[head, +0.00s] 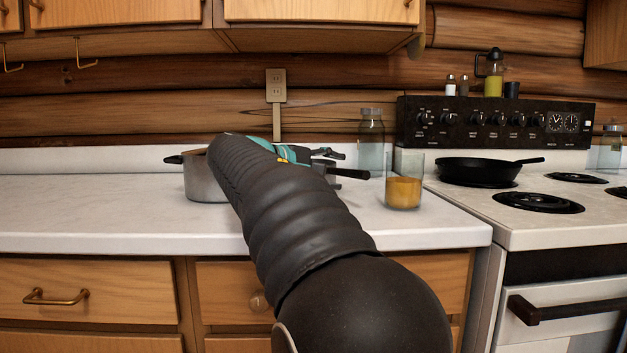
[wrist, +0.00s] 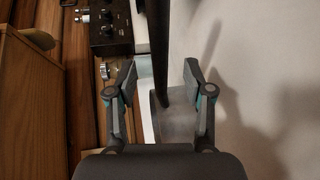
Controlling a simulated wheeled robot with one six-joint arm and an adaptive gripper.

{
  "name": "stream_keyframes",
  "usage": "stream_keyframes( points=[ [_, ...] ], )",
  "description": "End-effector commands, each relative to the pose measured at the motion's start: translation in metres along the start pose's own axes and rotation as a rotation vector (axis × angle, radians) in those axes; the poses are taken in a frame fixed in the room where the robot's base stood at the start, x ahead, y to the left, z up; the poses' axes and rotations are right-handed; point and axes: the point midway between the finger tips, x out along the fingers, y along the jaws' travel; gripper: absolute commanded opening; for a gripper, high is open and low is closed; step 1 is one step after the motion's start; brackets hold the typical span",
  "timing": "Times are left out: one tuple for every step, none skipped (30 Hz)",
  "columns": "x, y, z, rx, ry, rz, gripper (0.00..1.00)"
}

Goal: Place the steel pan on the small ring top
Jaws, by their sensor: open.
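The steel pan (head: 204,182) stands on the white counter in the head view, its middle hidden behind my arm. Its long black handle (head: 350,173) points right, toward the stove. In the wrist view the dark handle (wrist: 180,50) runs between the two spread fingers of my gripper (wrist: 158,92), with space on both sides. My gripper (head: 325,154) is open at the handle side of the pan, partly hidden by my arm. Bare stove rings show at front left (head: 538,202), back right (head: 577,178) and the right edge (head: 620,192); which is the small one is unclear.
A glass of orange liquid (head: 403,192) stands right of the pan handle, with a glass jar (head: 371,143) behind it. A black skillet (head: 477,170) covers the stove's back left ring. Upper cabinets (head: 322,11) overhang the counter. The counter's left part is clear.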

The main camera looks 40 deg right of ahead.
Motion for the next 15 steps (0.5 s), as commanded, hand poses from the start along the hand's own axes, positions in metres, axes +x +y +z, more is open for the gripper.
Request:
stream_keyframes(
  points=[
    [0.008, 0.0, -0.001, 0.0, -0.003, -0.001, 0.52],
    [0.012, -0.001, -0.001, 0.0, -0.002, -0.001, 0.52],
    [0.018, -0.001, -0.001, 0.0, -0.003, -0.001, 0.52],
    [0.021, -0.001, -0.001, 0.0, -0.003, -0.001, 0.52],
    [0.023, -0.001, -0.001, -0.001, -0.001, -0.001, 0.52],
    [0.026, -0.001, -0.002, -0.001, 0.0, -0.001, 0.52],
    [0.028, -0.001, -0.001, -0.001, 0.0, -0.001, 0.52],
    [0.029, -0.001, -0.001, -0.001, 0.0, -0.001, 0.52],
    [0.03, -0.001, -0.001, -0.001, 0.0, -0.001, 0.52],
    [0.03, -0.001, -0.001, 0.0, 0.001, -0.001, 0.52],
    [0.03, -0.001, -0.002, 0.0, 0.001, -0.001, 0.52],
    [0.03, -0.001, -0.002, -0.001, 0.001, 0.0, 0.52],
    [0.029, -0.001, -0.002, 0.0, 0.001, 0.0, 0.52],
    [0.029, -0.001, -0.002, 0.0, 0.001, 0.0, 0.52],
    [0.029, -0.001, -0.002, 0.0, 0.001, 0.0, 0.52]
  ],
)
